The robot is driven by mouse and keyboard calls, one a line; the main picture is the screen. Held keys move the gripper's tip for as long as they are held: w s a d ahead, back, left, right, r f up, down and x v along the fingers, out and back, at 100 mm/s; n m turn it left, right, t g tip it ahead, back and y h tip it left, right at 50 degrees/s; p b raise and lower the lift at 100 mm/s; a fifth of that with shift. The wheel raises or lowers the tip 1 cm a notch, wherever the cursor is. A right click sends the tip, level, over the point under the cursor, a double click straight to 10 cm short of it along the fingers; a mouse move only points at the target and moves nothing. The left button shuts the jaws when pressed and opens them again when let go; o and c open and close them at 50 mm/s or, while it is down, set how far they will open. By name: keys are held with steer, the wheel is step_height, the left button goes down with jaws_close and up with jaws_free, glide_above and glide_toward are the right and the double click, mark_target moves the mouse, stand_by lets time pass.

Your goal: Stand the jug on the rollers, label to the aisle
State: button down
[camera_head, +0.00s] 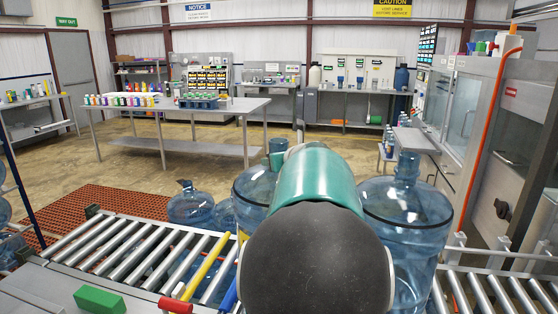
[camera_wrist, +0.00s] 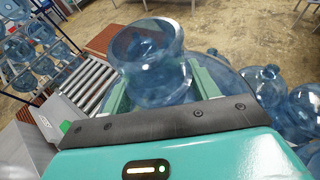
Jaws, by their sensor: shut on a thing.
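In the wrist view, my gripper (camera_wrist: 162,88) has its green fingers closed on the neck of a clear blue jug (camera_wrist: 150,45). In the head view, my teal and black wrist hides much of the scene's middle. A jug (camera_head: 252,190) shows just left of it, beside a green finger, and seems to be the held one. Its base is hidden, so I cannot tell whether it touches anything. No label is visible on it. The rollers (camera_head: 128,250) run across the front, and also show at left in the wrist view (camera_wrist: 88,88).
Another large jug (camera_head: 408,225) stands right of my wrist, by the right rollers (camera_head: 490,290). Smaller-looking jugs (camera_head: 190,205) stand beyond the conveyor. A yellow bar (camera_head: 205,265) and a green block (camera_head: 100,299) are at front left. A cabinet (camera_head: 485,110) bounds the right.

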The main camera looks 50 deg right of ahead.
steer(key=shift+f, duration=0.4)
steer(key=shift+c, duration=1.6)
jaws_free()
steer(key=shift+f, duration=0.15)
steer(key=v, duration=1.4)
steer(key=shift+w, duration=0.1)
